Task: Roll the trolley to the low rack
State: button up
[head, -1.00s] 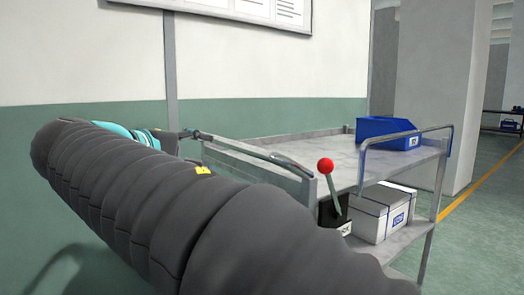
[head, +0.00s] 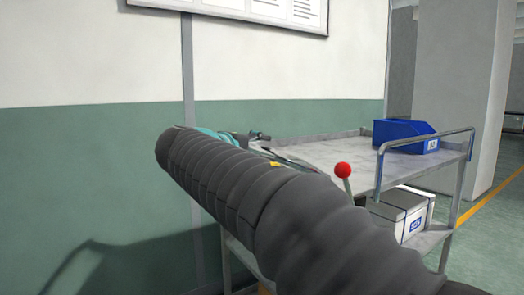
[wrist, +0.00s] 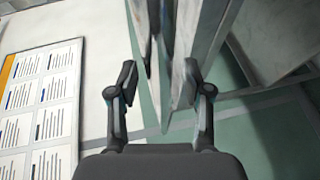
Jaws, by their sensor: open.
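The trolley (head: 318,150) is a grey metal cart with a flat top deck, a lower shelf and a raised rail at its right end. It stands beside the wall in the head view. My arm crosses in front of it and hides its near left part. My gripper (head: 262,137) is small at the arm's far end, near the trolley's left end. In the wrist view my gripper (wrist: 158,88) is open, with grey metal strips beyond and partly between its fingers. I cannot tell whether it touches them. I cannot make out the low rack.
A blue bin (head: 404,134) sits on the top deck and a white box (head: 402,212) on the lower shelf. A red-knobbed lever (head: 343,171) rises near the deck. A pillar (head: 460,90) stands behind. Green floor (head: 492,255) is open at right.

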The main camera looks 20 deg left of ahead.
jog(key=shift+w+d, duration=0.1)
jog(key=shift+w, duration=0.15)
grip_shut()
jog(key=shift+f, duration=0.1)
